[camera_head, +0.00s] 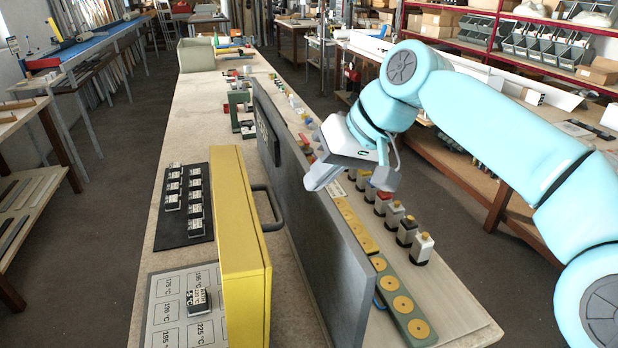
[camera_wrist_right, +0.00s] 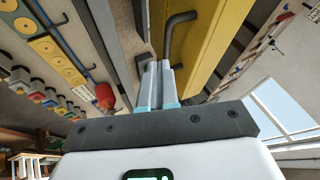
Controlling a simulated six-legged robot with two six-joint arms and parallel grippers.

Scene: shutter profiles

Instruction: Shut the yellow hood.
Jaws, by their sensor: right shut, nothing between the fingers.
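The yellow hood (camera_head: 238,235) stands upright on the long bench, a narrow yellow body with a dark bar handle (camera_head: 270,205) on its right side. The hood also shows at the upper right of the right wrist view (camera_wrist_right: 212,42), with its bent handle (camera_wrist_right: 176,28) just beyond the fingertips. My right gripper (camera_head: 314,182) is above the tall grey panel, to the right of the hood and handle. Its fingers are together and empty in the right wrist view (camera_wrist_right: 158,68); contact with the handle cannot be told. The hood's hinge is not visible. My left gripper is out of view.
The tall grey panel (camera_head: 330,255) stands right of the hood. Beyond it are yellow discs on a green strip (camera_head: 395,290) and several small blocks (camera_head: 408,230). Left of the hood lie a black tray (camera_head: 183,230) and a temperature chart (camera_head: 165,300).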

